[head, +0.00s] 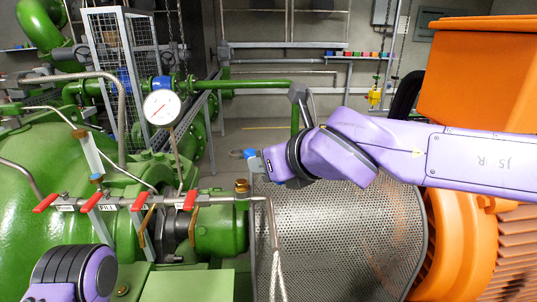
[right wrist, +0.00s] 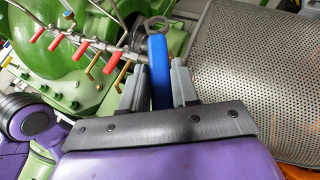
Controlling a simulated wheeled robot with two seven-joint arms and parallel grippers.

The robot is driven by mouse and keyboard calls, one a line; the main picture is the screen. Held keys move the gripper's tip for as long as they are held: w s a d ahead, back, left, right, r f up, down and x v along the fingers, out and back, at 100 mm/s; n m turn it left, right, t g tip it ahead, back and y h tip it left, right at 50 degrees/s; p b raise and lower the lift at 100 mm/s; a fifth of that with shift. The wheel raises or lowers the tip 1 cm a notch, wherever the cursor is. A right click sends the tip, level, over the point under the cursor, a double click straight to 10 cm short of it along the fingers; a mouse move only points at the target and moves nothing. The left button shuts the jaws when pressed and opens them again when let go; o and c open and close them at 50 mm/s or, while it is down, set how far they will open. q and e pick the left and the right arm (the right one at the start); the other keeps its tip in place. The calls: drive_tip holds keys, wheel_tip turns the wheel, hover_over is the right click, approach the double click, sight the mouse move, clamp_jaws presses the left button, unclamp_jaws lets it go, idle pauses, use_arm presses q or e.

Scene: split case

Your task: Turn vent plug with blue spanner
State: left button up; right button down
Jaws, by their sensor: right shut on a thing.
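The blue spanner (right wrist: 158,68) is held upright in the picture between the two grey fingers of my right gripper (right wrist: 158,90). Its grey ring end points away from the gripper. In the head view the blue spanner (head: 249,153) shows only in part, with its ring to the left of my right gripper (head: 262,165). A brass plug (head: 241,186), seemingly the vent plug, stands on the right end of the thin manifold pipe. The spanner's ring appears above it in the picture and apart from it; the depth between them is unclear. My left gripper is out of view.
Several red valve levers (head: 140,201) line the manifold. A pressure gauge (head: 161,107) rises behind it. A perforated metal guard (head: 340,235) lies below my right arm, with an orange motor (head: 480,60) at right. The green pump casing (head: 40,165) fills the left.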

drive_tip(key=shift+d, duration=0.1)
drive_tip(key=shift+s+d+r, duration=0.1)
drive_tip(key=shift+d, duration=0.15)
wheel_tip(320, 180, down, 6)
drive_tip(key=b, duration=0.5)
drive_tip(key=shift+r, duration=0.1)
idle(0.4)
drive_tip(key=shift+f, duration=1.3)
idle(2.9)
